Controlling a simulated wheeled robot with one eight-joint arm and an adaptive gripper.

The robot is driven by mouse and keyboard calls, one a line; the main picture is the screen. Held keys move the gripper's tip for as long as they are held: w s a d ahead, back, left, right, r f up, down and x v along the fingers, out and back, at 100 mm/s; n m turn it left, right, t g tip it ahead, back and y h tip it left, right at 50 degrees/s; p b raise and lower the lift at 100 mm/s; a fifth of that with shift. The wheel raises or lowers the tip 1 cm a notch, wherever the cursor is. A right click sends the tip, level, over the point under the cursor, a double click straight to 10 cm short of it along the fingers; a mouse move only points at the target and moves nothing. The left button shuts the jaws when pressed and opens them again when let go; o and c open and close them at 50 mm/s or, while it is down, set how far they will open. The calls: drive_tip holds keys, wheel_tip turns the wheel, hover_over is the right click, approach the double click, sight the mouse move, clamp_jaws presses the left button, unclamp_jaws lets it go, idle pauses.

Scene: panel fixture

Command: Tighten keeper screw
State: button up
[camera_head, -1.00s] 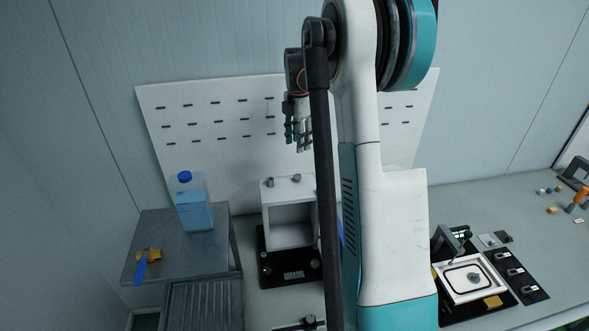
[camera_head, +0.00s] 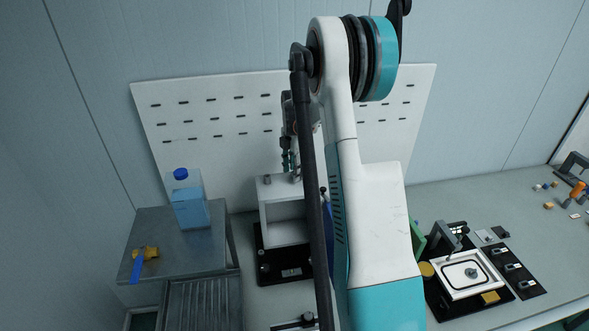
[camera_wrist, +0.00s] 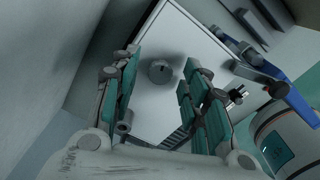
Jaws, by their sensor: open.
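A round grey slotted screw head (camera_wrist: 159,71) sits on the white top face of a box-shaped fixture (camera_wrist: 178,35) in the wrist view. My gripper (camera_wrist: 161,75) is open, with one green-padded finger on either side of the screw head and a visible gap to each. In the head view my gripper (camera_head: 290,164) points down just above the top of the white open-fronted box (camera_head: 268,208). A grey knob (camera_head: 267,180) shows at the left of that top; the fingers and my arm partly hide its right side. I cannot tell the height gap exactly.
A blue-handled tool (camera_wrist: 285,92) stands right of the box. A metal side table (camera_head: 150,225) at left holds a blue-capped bottle (camera_head: 190,205) and a yellow-and-blue item (camera_head: 143,258). A pegboard (camera_head: 225,95) stands behind. A framed panel (camera_head: 445,285) lies right.

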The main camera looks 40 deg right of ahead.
drive_tip(key=shift+c, duration=0.3)
clamp_jaws()
